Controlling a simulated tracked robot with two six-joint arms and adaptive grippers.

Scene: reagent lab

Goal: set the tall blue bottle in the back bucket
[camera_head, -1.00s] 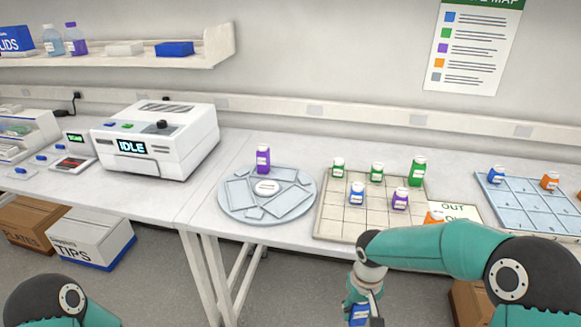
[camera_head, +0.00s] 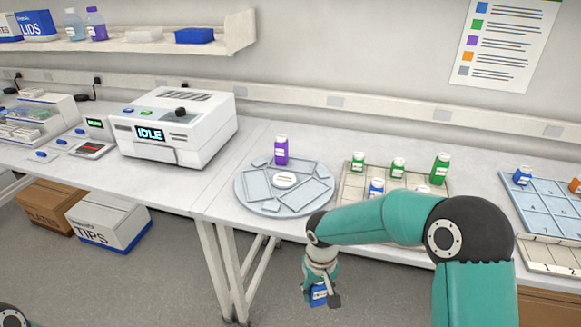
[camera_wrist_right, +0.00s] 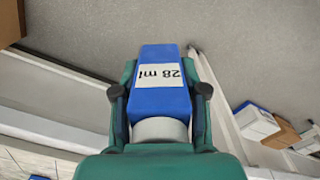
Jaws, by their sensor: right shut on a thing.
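My right gripper (camera_head: 321,289) is shut on the blue bottle (camera_head: 318,297), low in front of the bench. In the right wrist view the bottle (camera_wrist_right: 158,103) lies between both fingers, with a white "28 ml" label and its white cap towards the palm. A round grey turntable (camera_head: 243,187) with several shallow compartments lies on the bench, behind and left of my right arm. A purple bottle (camera_head: 281,152) stands upright at its back edge. I cannot tell which compartment is the back bucket. My left gripper is out of view.
A gridded beige rack (camera_head: 349,187) with green and blue bottles is partly hidden by my right arm. A blue gridded tray (camera_head: 540,208) is at the right. A white machine reading "IDLE" (camera_head: 170,130) stands left of the turntable. The bench edge lies behind the held bottle.

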